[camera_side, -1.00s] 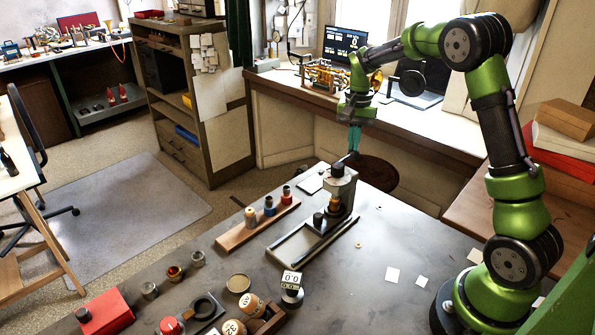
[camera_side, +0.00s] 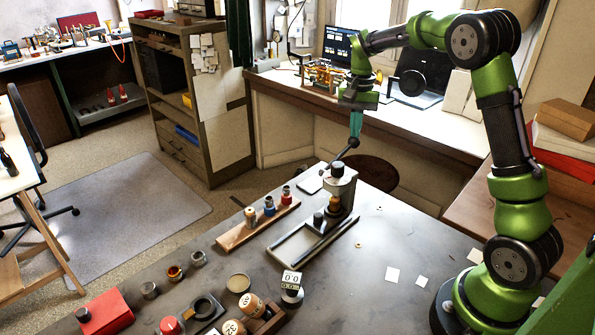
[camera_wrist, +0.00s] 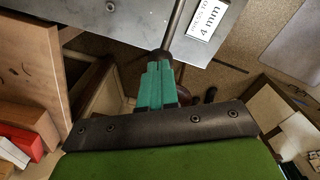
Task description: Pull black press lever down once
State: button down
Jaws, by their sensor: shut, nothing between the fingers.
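The press (camera_side: 337,195) stands at the far end of the dark workbench. Its black press lever (camera_side: 345,152) slants up and right from the press head to a dark knob at its end. My gripper (camera_side: 355,136) has teal fingers, pointing down at the knob, with their tips at or just above it; the side view does not settle contact. In the wrist view the teal fingers (camera_wrist: 158,85) are together, with the lever rod (camera_wrist: 176,28) running away above them. The fingers partly hide the dark knob. My gripper is shut and holds nothing.
A wooden rack with several coloured pieces (camera_side: 257,226) stands left of the press. A small counter display (camera_side: 291,280) sits nearer. A dark round stool (camera_side: 372,173) stands behind the press. A window bench (camera_side: 420,118) with a laptop lies behind my gripper. The bench right of the press is mostly clear.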

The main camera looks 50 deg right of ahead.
jog(key=shift+r, duration=2)
jog(key=shift+s+a+r, duration=0.1)
jog(key=shift+a+r, duration=0.15)
jog(key=s+a+r+n+t+y, duration=0.2)
jog(key=s+a+n+t, duration=0.5)
jog(key=s+a, duration=1.2)
jog(key=shift+a+r+n, duration=0.5)
jog(key=shift+a, duration=0.05)
